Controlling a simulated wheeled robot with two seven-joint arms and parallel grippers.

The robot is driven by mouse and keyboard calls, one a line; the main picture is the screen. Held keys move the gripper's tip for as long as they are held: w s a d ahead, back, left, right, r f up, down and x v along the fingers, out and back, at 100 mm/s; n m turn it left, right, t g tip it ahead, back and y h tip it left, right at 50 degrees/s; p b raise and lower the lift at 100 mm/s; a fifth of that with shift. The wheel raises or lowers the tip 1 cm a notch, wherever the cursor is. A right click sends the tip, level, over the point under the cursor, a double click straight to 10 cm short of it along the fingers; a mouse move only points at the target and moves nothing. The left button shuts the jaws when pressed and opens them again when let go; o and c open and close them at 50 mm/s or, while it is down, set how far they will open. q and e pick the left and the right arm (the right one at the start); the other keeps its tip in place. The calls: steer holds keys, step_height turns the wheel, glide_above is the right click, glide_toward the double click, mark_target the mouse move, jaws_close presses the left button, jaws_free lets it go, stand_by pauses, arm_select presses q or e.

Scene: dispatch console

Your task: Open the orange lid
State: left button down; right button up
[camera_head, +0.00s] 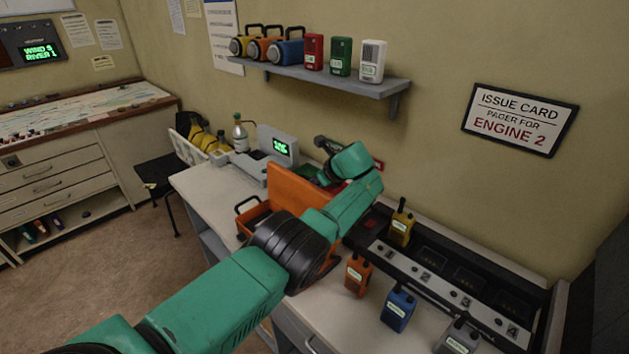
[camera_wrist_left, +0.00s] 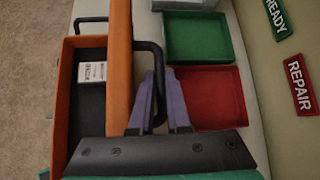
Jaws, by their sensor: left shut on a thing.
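The orange lid (camera_head: 300,192) stands roughly upright along one side of the orange box (camera_head: 268,209), which is open. In the left wrist view the lid (camera_wrist_left: 119,65) shows edge-on as an orange slab, with a black handle (camera_wrist_left: 157,50) on its right side. My left gripper (camera_wrist_left: 160,95) has its purple fingers around the handle and is shut on it. The box (camera_wrist_left: 66,110) has a dark interior with a white printed card (camera_wrist_left: 92,72) inside. In the head view my arm and the lid hide the fingertips. My right gripper is not in view.
A green tray (camera_wrist_left: 197,38) and a red tray (camera_wrist_left: 210,97) lie beside the handle. Orange (camera_head: 358,275), blue (camera_head: 397,309) and yellow (camera_head: 400,228) radios stand around the charger rack (camera_head: 440,272). A wall shelf (camera_head: 340,82) with lanterns and pagers hangs above.

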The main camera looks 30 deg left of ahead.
arm_select(q)
steer(key=c, duration=1.2)
jaws_free()
steer(key=shift+f, duration=0.1)
steer(key=shift+o, duration=0.2)
steer(key=shift+s+d+r+p, duration=0.1)
steer(key=shift+d+r+p, duration=0.3)
steer(key=shift+r+p, duration=0.2)
steer(key=shift+p+v, duration=0.7)
steer(key=shift+v, duration=0.3)
steer(key=b+v, duration=0.3)
steer(key=v, duration=0.8)
steer(key=shift+s, duration=0.2)
